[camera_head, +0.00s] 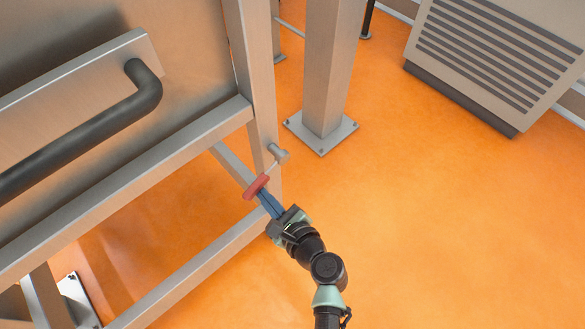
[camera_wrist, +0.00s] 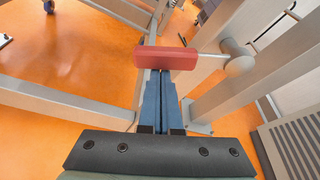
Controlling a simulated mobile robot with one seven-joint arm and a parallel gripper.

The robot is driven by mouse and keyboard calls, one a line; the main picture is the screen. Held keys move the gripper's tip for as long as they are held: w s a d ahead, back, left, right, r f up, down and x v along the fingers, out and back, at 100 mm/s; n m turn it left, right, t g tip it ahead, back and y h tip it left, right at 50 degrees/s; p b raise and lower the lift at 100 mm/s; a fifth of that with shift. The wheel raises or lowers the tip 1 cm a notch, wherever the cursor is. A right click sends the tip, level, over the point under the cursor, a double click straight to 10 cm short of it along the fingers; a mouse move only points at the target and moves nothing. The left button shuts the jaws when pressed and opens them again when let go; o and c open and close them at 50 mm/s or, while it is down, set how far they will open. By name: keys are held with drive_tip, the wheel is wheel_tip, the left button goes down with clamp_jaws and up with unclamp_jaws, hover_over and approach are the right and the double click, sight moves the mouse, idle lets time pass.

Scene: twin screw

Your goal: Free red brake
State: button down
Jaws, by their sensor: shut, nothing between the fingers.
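The red brake (camera_head: 256,186) is a red handle on a thin metal rod. The rod runs to a grey round-ended fitting (camera_head: 278,153) on the metal frame's upright. In the wrist view the red brake (camera_wrist: 166,58) lies across the tips of my fingers, with its rod and the grey fitting (camera_wrist: 237,58) to its right. My gripper (camera_head: 262,194) has blue fingers, shut together with nothing between them. Its tips (camera_wrist: 160,74) are at the red handle, touching or very close; I cannot tell which. The finger ends are partly hidden by the handle.
The metal frame (camera_head: 180,270) has beams left of and beneath the brake. A dark bar handle (camera_head: 90,130) is on its panel. A square post (camera_head: 325,75) with a bolted foot stands behind. A grey louvred cabinet (camera_head: 495,55) stands at the upper right. Orange floor is clear at right.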

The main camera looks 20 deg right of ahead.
drive_tip(key=r+m+p, duration=0.1)
drive_tip(key=p, duration=0.1)
drive_tip(key=a+r+y+p, duration=0.1)
drive_tip(key=p, duration=0.1)
drive_tip(key=shift+s+r+m, duration=0.15)
drive_tip(key=shift+r+m, duration=0.2)
drive_tip(key=shift+m, duration=0.05)
drive_tip(key=m+p, duration=0.1)
drive_tip(key=r+y+p, duration=0.1)
drive_tip(key=p, duration=0.1)
drive_tip(key=shift+s+a+m+g, duration=0.1)
drive_tip(key=shift+a+m+g, duration=0.1)
drive_tip(key=shift+m+g, duration=0.2)
wheel_tip(320, 180, down, 4)
drive_tip(key=b, duration=0.3)
drive_tip(key=p+v, duration=0.2)
drive_tip(key=v, duration=0.8)
drive_tip(key=shift+p, duration=0.4)
drive_tip(key=shift+s, duration=0.15)
